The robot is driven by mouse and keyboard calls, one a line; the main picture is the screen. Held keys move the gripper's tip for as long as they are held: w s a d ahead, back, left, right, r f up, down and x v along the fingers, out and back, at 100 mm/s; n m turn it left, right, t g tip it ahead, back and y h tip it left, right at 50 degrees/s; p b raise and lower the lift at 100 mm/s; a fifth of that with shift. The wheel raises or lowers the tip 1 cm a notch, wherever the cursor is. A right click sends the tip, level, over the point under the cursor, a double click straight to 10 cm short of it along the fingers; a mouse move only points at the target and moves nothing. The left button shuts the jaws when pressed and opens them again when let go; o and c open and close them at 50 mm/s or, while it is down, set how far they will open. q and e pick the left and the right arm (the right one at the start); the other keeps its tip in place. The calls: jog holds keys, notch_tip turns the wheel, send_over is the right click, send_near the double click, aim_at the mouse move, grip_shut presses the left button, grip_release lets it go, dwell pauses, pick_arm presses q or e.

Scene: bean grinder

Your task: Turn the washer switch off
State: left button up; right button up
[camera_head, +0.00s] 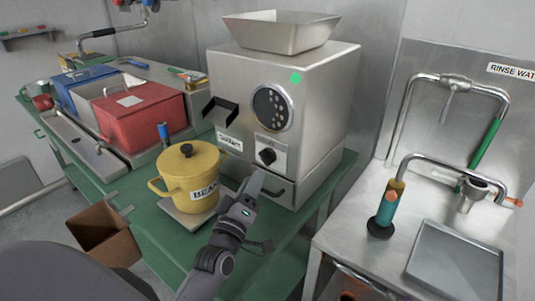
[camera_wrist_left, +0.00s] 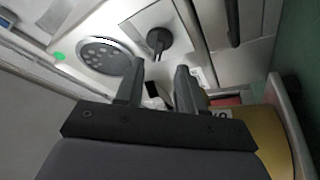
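A black rotary knob (camera_head: 267,156) sits on a labelled plate on the front of the steel grinder-like machine (camera_head: 235,75). It also shows in the left wrist view (camera_wrist_left: 158,40). I cannot read a washer label on it. My left gripper (camera_head: 259,180) is in front of the machine, just below the knob. In the left wrist view the two fingers (camera_wrist_left: 158,72) are apart with nothing between them, and the knob is just beyond their tips, with a gap that I cannot judge. My right gripper is not in view.
A yellow lidded pot (camera_head: 188,172) labelled BEAN stands left of my left gripper on a scale plate (camera_head: 190,219). Red (camera_head: 140,118) and blue (camera_head: 88,86) bins are further left. A steel sink counter (camera_head: 345,235) with taps is on the right. A brown open box (camera_head: 105,235) is at lower left.

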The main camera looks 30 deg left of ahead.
aim_at(263, 160)
pick_arm(q)
jog(key=shift+p+x, duration=0.45)
jog(key=shift+x, duration=2.95)
jog(key=shift+r, duration=0.15)
grip_shut()
